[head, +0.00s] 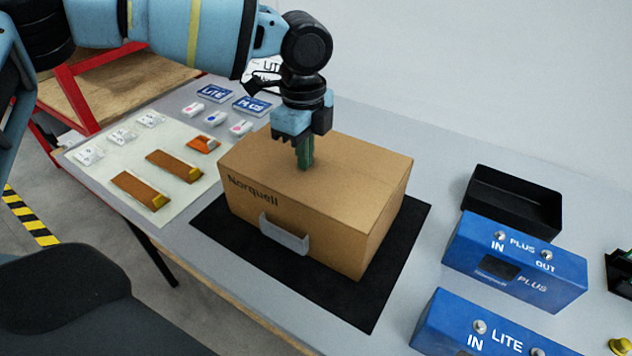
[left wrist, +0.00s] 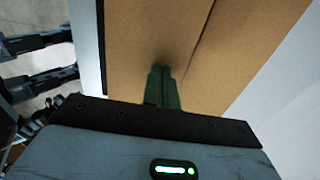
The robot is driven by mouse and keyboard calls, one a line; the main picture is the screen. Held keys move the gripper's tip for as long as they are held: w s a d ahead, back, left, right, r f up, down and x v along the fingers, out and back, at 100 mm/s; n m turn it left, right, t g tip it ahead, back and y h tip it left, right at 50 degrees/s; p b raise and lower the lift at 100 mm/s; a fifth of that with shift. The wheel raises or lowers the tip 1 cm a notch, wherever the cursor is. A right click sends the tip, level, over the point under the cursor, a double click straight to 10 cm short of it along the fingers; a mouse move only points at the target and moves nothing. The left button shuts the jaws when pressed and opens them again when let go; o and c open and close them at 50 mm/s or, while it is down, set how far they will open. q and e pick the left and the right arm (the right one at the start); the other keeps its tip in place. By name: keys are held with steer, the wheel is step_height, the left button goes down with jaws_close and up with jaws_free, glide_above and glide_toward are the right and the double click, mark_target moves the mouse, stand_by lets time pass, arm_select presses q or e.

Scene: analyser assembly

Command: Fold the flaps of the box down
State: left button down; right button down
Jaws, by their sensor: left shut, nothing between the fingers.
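The brown cardboard box (head: 322,213), marked "Norquell", stands on a black mat (head: 370,311) on the grey table. Its top looks closed and flat in the head view. In the left wrist view the box top (left wrist: 240,40) fills much of the picture, with a dark seam between two flaps running across it. My left gripper (head: 304,166) points down at the top of the box, its green fingers shut and empty; the fingertips (left wrist: 160,72) seem to touch the top or hover just above it. My right gripper is not in the head view.
Blue PLUS (head: 515,262) and LITE (head: 490,330) housings and a black tray (head: 512,203) stand right of the box. A pale sheet (head: 130,178) with small parts lies left. A grey clip-like tab (head: 284,236) is on the box front.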

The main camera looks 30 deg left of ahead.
arm_select(q)
steer(key=shift+f, duration=0.4)
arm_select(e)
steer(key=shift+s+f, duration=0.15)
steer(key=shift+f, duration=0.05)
arm_select(q)
steer(key=shift+r, duration=0.1)
